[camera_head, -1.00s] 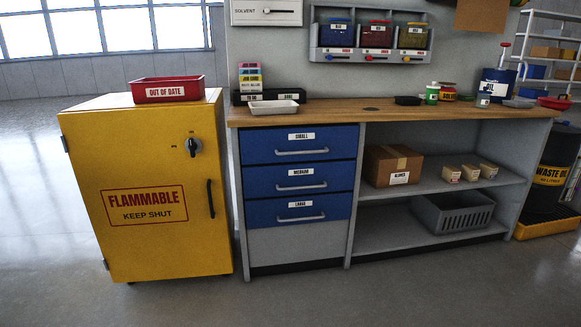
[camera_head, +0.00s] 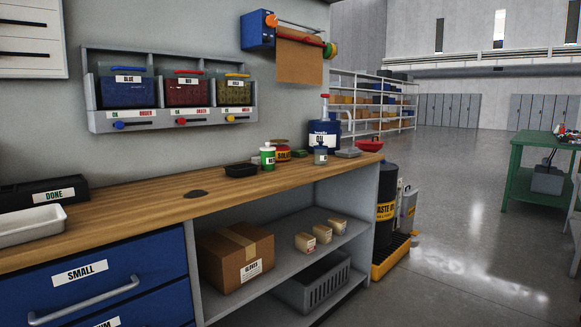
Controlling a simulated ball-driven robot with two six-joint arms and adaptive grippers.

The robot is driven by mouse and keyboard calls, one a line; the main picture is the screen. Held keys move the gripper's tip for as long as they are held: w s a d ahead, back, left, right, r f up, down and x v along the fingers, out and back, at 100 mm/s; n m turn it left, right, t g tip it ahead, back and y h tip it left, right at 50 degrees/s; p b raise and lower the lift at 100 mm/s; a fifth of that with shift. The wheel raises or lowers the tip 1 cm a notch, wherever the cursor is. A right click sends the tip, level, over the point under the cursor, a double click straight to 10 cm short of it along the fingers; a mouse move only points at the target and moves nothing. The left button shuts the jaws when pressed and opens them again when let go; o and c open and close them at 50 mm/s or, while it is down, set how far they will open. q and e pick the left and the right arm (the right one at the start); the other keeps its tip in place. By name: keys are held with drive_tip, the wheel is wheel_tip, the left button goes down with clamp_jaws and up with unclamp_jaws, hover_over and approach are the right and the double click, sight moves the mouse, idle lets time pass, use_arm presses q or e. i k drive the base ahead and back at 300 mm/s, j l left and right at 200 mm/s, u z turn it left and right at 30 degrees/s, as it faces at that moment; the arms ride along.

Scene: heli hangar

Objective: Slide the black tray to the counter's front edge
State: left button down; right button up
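The small black tray (camera_head: 241,170) sits on the wooden counter (camera_head: 150,203), a little back from the front edge. It is left of a white and green bottle (camera_head: 267,156) and right of a dark round grommet (camera_head: 196,193). A longer black holder labelled DONE (camera_head: 45,193) stands at the far left of the counter. Neither of my grippers shows in the head view.
A white tray (camera_head: 30,226) lies at the counter's left. Cans, an oil drum (camera_head: 323,137) and a red bowl (camera_head: 369,146) stand at its right end. Blue drawers (camera_head: 95,277) and a cardboard box (camera_head: 236,254) are below. Open floor lies right.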

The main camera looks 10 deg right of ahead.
sight(241, 170)
drive_tip(key=i+l+z, duration=0.15)
drive_tip(key=i+z, duration=0.15)
drive_tip(key=i, duration=0.2)
drive_tip(key=i+z, duration=0.3)
drive_tip(key=i, duration=0.2)
